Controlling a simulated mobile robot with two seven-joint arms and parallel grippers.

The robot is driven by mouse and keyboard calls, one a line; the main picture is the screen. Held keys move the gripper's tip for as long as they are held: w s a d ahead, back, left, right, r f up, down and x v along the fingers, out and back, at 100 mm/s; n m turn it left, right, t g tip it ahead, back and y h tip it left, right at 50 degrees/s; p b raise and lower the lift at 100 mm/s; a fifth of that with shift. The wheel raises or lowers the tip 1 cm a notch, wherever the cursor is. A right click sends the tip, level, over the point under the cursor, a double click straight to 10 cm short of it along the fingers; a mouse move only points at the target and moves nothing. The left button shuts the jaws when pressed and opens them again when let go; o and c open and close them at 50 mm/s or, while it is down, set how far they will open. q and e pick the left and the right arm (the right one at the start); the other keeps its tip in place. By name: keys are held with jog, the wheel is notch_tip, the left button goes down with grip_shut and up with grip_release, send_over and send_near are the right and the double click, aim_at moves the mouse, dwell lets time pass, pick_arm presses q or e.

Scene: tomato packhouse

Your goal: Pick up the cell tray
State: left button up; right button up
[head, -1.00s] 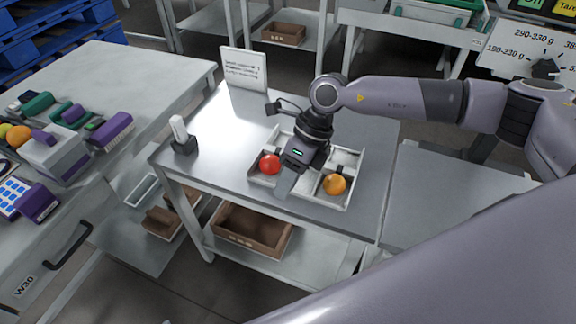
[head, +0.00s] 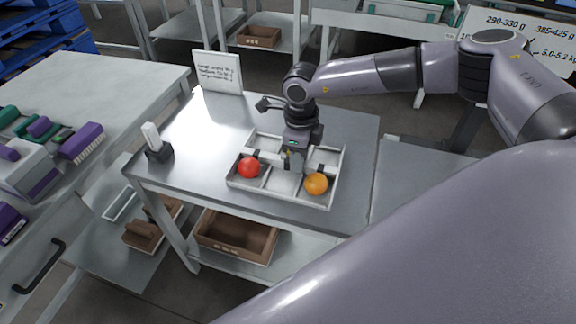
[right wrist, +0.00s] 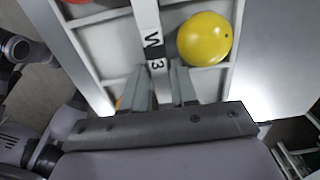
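The cell tray (head: 235,186) is a pale, shallow tray with divided cells on the grey metal table. A red tomato (head: 249,167) lies in its left part and an orange tomato (head: 316,183) in its near right part. My right gripper (head: 287,164) points down over the tray's middle. In the right wrist view its two fingers (right wrist: 164,84) stand apart on either side of the tray's central bar (right wrist: 150,35), marked "W" and "3". I cannot tell whether they touch it. A yellow tomato (right wrist: 204,39) lies beside the bar. My left gripper is out of view.
A white sign (head: 217,72) stands at the table's back left, and a small device in a dark holder (head: 158,146) at its left edge. A brown crate (head: 237,238) sits on the shelf below.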

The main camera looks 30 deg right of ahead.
jog(key=shift+f, duration=0.25)
dwell(0.3)
grip_shut()
jog(key=shift+r, duration=0.15)
